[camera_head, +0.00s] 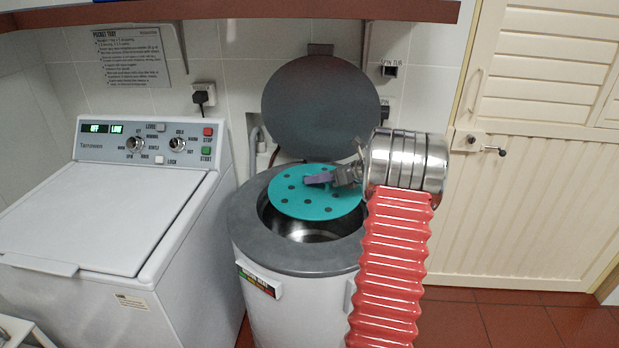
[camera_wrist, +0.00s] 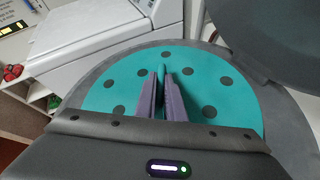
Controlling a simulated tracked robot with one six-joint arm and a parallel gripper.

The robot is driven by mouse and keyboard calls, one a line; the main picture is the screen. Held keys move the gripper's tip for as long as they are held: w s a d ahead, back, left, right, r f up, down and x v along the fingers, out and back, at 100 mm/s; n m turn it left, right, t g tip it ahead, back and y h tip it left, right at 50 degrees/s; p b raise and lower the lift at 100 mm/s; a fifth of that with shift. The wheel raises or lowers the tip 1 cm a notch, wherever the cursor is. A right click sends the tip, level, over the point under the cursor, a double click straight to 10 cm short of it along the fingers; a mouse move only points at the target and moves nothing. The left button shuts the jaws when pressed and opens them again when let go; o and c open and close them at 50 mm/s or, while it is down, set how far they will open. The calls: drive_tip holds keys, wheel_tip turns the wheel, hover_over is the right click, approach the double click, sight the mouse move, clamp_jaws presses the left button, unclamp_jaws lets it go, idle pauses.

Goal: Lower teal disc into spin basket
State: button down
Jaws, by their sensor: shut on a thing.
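The teal disc (camera_head: 314,202) is round and flat with several dark holes. It is held tilted over the mouth of the spin tub, whose grey rim (camera_head: 300,262) surrounds a shiny metal basket (camera_head: 308,230). My gripper (camera_head: 318,180) is shut on a raised part near the disc's middle. In the wrist view the disc (camera_wrist: 215,110) fills the centre, with the purple fingers (camera_wrist: 162,84) closed on a teal tab. The disc covers much of the opening. I cannot tell whether its far edge touches the rim.
The tub's round grey lid (camera_head: 322,100) stands open behind it. A white washing machine (camera_head: 140,215) stands close on the left. A brown shelf (camera_head: 230,10) runs above. A cream louvred door (camera_head: 540,150) is at right, with open tiled floor in front.

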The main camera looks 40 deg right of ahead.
drive_tip(key=shift+w+a, duration=0.15)
drive_tip(key=shift+w, duration=0.05)
drive_tip(key=shift+f, duration=0.15)
drive_tip(key=shift+f, duration=0.2)
wheel_tip(320, 180, down, 9)
drive_tip(key=shift+f, duration=0.2)
idle(0.4)
drive_tip(key=c, duration=1.8)
unclamp_jaws()
drive_tip(key=shift+a, duration=0.1)
drive_tip(key=shift+o, duration=0.2)
